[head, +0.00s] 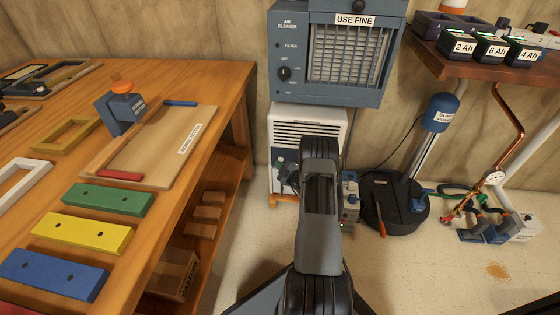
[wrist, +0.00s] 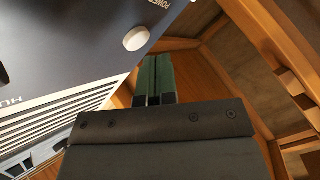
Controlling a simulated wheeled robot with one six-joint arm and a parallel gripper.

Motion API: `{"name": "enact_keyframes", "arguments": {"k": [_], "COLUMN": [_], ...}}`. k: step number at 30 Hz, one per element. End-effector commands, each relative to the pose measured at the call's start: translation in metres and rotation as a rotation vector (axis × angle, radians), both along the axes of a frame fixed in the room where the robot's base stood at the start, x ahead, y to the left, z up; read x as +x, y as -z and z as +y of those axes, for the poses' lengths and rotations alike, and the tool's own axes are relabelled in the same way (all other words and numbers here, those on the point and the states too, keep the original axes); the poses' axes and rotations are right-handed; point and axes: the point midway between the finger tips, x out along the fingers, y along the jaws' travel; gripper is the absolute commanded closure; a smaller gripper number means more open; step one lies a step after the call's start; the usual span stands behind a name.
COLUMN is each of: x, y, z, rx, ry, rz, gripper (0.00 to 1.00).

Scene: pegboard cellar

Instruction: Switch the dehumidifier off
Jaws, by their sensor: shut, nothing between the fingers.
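The dehumidifier (head: 308,131) is a white box with a slatted front, standing low under the blue-grey air cleaner in the head view. My arm hides much of its lower front. In the wrist view its dark panel (wrist: 80,45) carries a round white button (wrist: 137,39) beside the word POWER. My gripper (wrist: 157,62) is shut and empty, its green fingertips just below and right of the button in the picture. I see a gap in the picture, but cannot tell the depth between them.
The air cleaner (head: 345,95) hangs directly above. A wooden bench (head: 225,95) with coloured blocks stands at left. A black-based sump pump (head: 395,205) and a pipe with hoses stand at right. A shelf (head: 480,72) with batteries is at upper right. Floor is open at lower right.

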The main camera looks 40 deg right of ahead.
Motion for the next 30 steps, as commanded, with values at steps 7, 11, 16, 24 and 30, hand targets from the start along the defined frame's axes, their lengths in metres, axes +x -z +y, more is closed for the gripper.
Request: {"name": "enact_keyframes", "arguments": {"k": [7,11,16,24,30], "x": [-0.016,-0.025,-0.036,-0.043,-0.043], "y": [-0.002,-0.002,-0.001,0.0,0.0], "z": [0.015,0.025,0.035,0.041,0.041], "rx": [0.002,0.002,0.002,0.0,0.0], "ry": [0.0,0.0,0.0,-0.001,-0.001], "rz": [0.004,0.004,0.002,0.001,0.001], "gripper": [1.0,1.0,1.0,1.0,1.0]}}
